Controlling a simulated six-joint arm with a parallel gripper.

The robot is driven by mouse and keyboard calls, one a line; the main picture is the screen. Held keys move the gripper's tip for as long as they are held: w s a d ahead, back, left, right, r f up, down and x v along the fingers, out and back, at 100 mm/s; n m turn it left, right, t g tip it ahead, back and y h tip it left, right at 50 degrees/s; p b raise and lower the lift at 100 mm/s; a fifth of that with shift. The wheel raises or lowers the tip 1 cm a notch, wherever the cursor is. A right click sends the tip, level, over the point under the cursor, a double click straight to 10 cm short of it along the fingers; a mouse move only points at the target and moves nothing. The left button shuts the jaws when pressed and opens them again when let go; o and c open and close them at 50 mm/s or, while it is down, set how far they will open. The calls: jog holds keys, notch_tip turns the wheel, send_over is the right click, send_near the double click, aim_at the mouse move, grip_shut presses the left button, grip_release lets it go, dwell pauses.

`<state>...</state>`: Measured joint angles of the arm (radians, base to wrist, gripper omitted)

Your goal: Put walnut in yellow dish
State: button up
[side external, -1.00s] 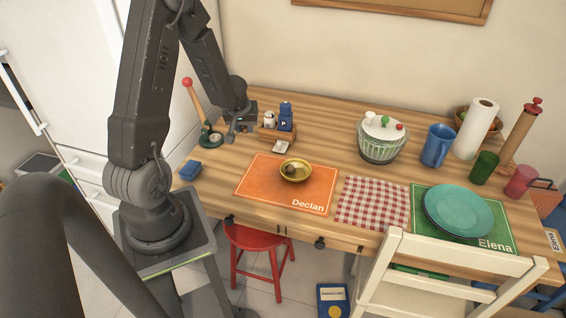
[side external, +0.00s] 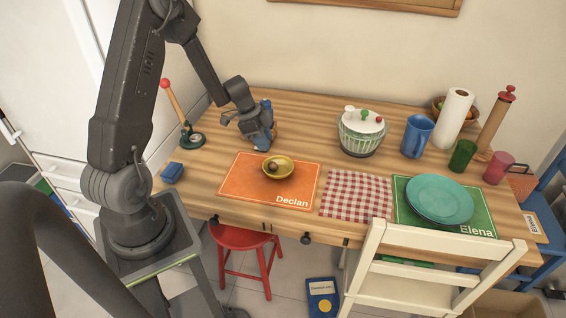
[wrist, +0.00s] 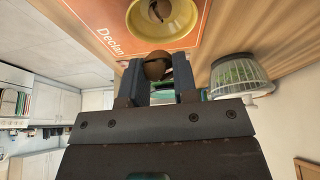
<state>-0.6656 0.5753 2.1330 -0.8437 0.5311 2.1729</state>
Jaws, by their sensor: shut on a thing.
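My gripper (side external: 262,146) is shut on a round brown walnut (wrist: 156,65), held between its two fingertips in the wrist view. In the side view the fingers hide the walnut. The yellow dish (side external: 284,175) sits on the orange "Declan" placemat (side external: 240,188), in front of my gripper and a little to its right. In the wrist view the dish (wrist: 184,27) is just beyond the walnut, apart from it. A small dark brown thing (side external: 272,168) lies in the dish; I cannot tell what it is.
A white-lidded green bowl (side external: 361,140) stands to the right, with a blue mug (side external: 416,137) past it. A blue and wooden item stands behind my gripper, partly hidden. The checked cloth (side external: 355,195) is bare.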

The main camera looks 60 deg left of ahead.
aim_at(286, 172)
jog(key=w+d+f, duration=0.3)
jog(key=w, duration=0.1)
jog(key=shift+w+d+f, duration=0.15)
jog(key=shift+d+f, duration=0.2)
jog(key=shift+d, duration=0.05)
jog(key=shift+f, duration=1.85)
jog(key=shift+f, duration=0.1)
jog(key=shift+o, duration=0.2)
jog(key=shift+f, duration=0.5)
jog(key=o, duration=0.9)
jog(key=shift+f, duration=0.15)
jog(key=shift+c, duration=0.2)
